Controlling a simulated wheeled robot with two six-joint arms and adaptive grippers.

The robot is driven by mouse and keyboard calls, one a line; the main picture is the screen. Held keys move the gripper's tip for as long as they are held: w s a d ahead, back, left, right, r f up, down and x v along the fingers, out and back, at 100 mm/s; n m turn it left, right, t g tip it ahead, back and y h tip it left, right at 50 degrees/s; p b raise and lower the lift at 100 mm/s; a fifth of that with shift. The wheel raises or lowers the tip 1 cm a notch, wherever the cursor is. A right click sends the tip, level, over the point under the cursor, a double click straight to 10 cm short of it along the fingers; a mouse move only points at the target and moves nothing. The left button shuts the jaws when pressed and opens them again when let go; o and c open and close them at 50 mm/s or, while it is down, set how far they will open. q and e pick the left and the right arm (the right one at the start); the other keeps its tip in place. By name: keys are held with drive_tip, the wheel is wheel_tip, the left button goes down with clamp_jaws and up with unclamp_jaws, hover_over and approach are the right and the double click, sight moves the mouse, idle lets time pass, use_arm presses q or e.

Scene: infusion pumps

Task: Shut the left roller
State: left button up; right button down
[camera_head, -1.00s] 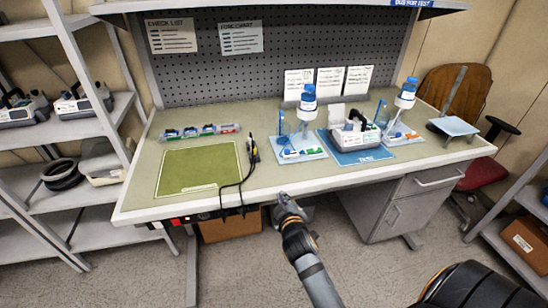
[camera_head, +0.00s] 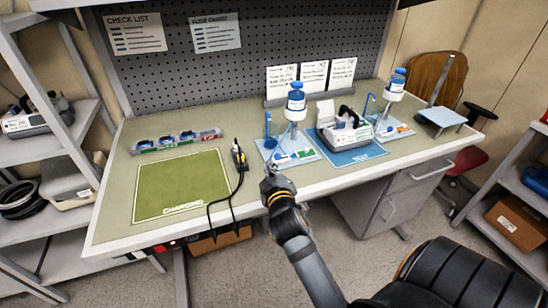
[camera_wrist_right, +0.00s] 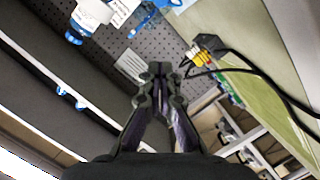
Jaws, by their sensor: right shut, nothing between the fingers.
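The left infusion set stands on the bench: a blue-capped bottle (camera_head: 296,100) on a clear stand over a light blue mat (camera_head: 312,156) with small blue and green parts. The left roller is too small to make out among them. My left gripper is not in view.
A pump (camera_head: 345,128) sits on a blue mat to the right, then a second bottle set (camera_head: 396,85). A black cable device (camera_head: 239,156) and a green charging mat (camera_head: 182,186) lie to the left. A parts tray (camera_head: 177,141) is behind the mat.

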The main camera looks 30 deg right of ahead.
sight(278, 157)
drive_tip(key=p+x, duration=0.1)
drive_tip(key=x, duration=0.8)
drive_tip(key=shift+d+r, duration=0.1)
drive_tip(key=shift+d, duration=0.1)
drive_tip(key=shift+s+d+f, duration=0.1)
drive_tip(key=shift+d+f, duration=0.75)
drive_tip(key=shift+f, duration=0.2)
drive_tip(key=shift+s+d+f, duration=0.25)
drive_tip(key=shift+d+f, duration=0.15)
drive_tip(key=shift+d, duration=0.1)
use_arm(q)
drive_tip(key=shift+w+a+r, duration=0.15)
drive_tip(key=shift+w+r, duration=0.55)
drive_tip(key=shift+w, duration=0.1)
use_arm(e)
drive_tip(key=shift+f, duration=0.1)
